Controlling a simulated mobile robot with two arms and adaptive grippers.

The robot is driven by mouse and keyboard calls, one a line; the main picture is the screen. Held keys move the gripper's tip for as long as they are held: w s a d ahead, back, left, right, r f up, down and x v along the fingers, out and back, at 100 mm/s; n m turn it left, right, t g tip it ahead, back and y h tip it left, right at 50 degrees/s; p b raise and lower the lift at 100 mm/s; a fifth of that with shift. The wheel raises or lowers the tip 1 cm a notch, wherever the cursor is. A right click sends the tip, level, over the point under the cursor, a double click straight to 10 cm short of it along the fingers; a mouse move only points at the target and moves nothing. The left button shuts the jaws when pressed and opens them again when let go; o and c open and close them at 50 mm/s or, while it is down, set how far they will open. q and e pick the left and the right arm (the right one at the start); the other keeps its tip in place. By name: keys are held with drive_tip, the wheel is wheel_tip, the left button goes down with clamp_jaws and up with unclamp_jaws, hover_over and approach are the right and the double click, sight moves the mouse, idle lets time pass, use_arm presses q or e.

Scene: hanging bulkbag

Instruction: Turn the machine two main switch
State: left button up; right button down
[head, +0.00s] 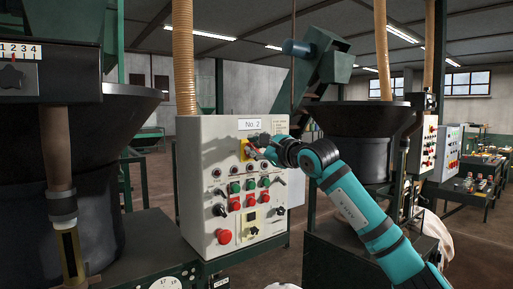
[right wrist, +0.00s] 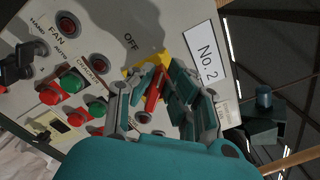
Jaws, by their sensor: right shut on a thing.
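The machine two control panel (head: 205,135) is a pale grey box with a "No. 2" label (head: 249,125) near its top. The main switch (head: 243,152) is a yellow plate with a red handle, just below the label. My right gripper (head: 258,146) is at this switch and partly covers it in the head view. In the right wrist view, the red handle (right wrist: 152,92) is between the fingers of my right gripper (right wrist: 158,82), which is shut on it. The yellow plate (right wrist: 136,66) shows behind, with "OFF" printed beside it. My left gripper is not in view.
Below the switch are several green and red buttons, black knobs and a red emergency button (head: 224,236). A large dark hopper (head: 75,150) stands at left, another (head: 365,130) at right. More control boxes (head: 445,150) stand farther right.

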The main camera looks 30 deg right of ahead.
drive_tip(key=shift+a+f+n, duration=0.1)
drive_tip(key=shift+f+n, duration=0.2)
drive_tip(key=shift+n, duration=1.15)
drive_tip(key=shift+a+f+n, duration=0.15)
drive_tip(key=shift+f+n, duration=0.1)
drive_tip(key=shift+n, duration=1.15)
drive_tip(key=shift+a+f+n, duration=0.1)
drive_tip(key=shift+f+n, duration=0.2)
drive_tip(key=shift+n, duration=1.15)
drive_tip(key=shift+f+n+b, duration=0.1)
drive_tip(key=shift+n+b, duration=0.2)
drive_tip(key=c, duration=1.3)
unclamp_jaws()
drive_tip(key=shift+c, duration=0.2)
drive_tip(key=shift+s, duration=0.1)
drive_tip(key=s, duration=1.1)
drive_tip(key=shift+s+d, duration=0.4)
drive_tip(key=shift+d, duration=0.05)
